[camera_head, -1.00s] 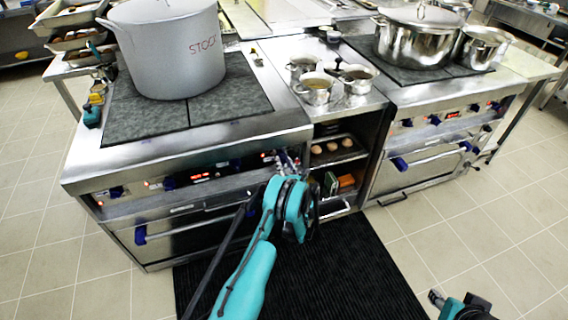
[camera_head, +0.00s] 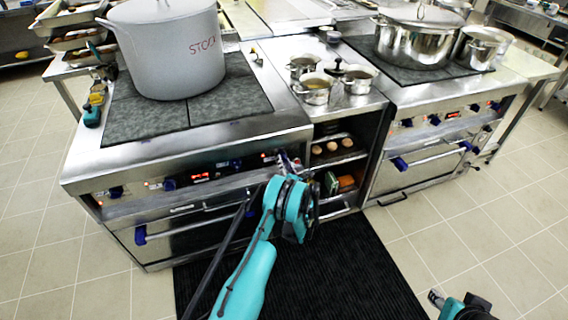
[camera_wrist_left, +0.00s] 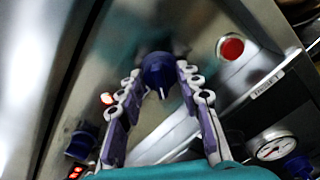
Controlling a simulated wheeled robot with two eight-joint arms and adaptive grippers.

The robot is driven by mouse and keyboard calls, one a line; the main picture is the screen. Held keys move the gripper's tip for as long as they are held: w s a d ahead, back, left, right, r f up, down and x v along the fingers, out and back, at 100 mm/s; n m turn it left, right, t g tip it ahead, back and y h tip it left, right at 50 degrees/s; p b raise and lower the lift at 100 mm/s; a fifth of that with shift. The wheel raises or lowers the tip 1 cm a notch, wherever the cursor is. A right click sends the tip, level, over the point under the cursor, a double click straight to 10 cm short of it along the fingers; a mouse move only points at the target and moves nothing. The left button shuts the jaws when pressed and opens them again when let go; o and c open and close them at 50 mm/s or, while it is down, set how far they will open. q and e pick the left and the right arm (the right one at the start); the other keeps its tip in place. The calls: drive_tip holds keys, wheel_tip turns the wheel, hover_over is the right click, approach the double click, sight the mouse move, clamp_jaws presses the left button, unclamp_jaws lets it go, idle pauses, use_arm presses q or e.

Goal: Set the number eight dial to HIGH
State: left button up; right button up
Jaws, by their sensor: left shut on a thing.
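A dark blue dial (camera_wrist_left: 159,70) with a white pointer line sits on the steel front panel in the left wrist view. The pointer line faces the bottom of that view. My left gripper (camera_wrist_left: 160,80) is shut on this dial, one finger at each side. In the head view my left gripper (camera_head: 287,163) is at the right end of the left stove's panel, and my wrist partly hides the dial. I cannot read a number or a HIGH mark. My right gripper (camera_head: 438,299) shows only in part at the bottom right; its fingers are unclear.
A red button (camera_wrist_left: 230,47) and a gauge (camera_wrist_left: 276,147) lie right of the dial. Another blue dial (camera_wrist_left: 82,143) lies left. A grey stock pot (camera_head: 170,50) stands on the left stove. An open shelf (camera_head: 338,158) adjoins it. A black mat (camera_head: 350,275) covers the floor.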

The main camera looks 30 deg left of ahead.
use_arm(q)
drive_tip(key=o, duration=1.2)
drive_tip(key=shift+c, duration=0.2)
